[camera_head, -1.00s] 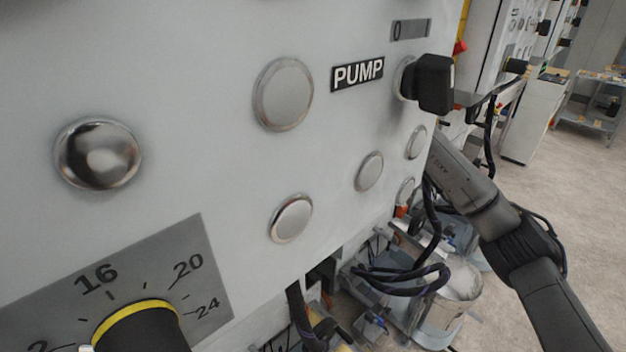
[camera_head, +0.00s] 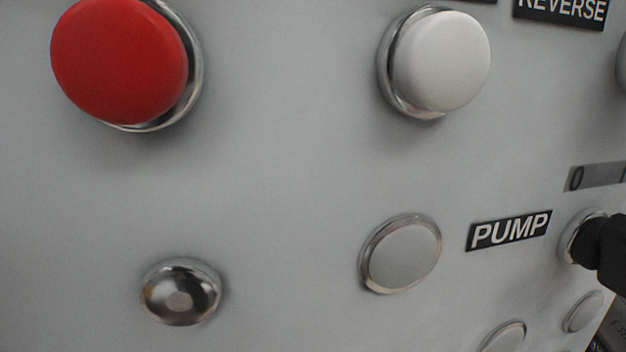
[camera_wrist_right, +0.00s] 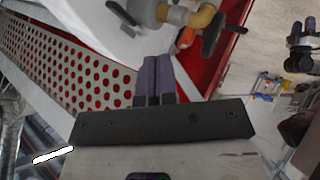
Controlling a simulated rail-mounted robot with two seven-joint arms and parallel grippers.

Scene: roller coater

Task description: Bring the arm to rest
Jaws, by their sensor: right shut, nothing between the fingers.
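My right gripper (camera_wrist_right: 158,80) shows in the right wrist view. Its two purple-grey fingers are together, with nothing between them. The fingers point toward a white surface and a red-edged machine part, and I cannot tell the distance to them. In the head view only a small dark piece, perhaps of my right arm, shows at the lower right corner. My left gripper is in neither view.
The grey control panel (camera_head: 290,180) fills the head view. It carries a red button (camera_head: 120,60), a white button (camera_head: 442,60) and a black knob (camera_head: 600,245) beside the PUMP label (camera_head: 508,230). A perforated panel (camera_wrist_right: 75,65) lies left of my right fingers.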

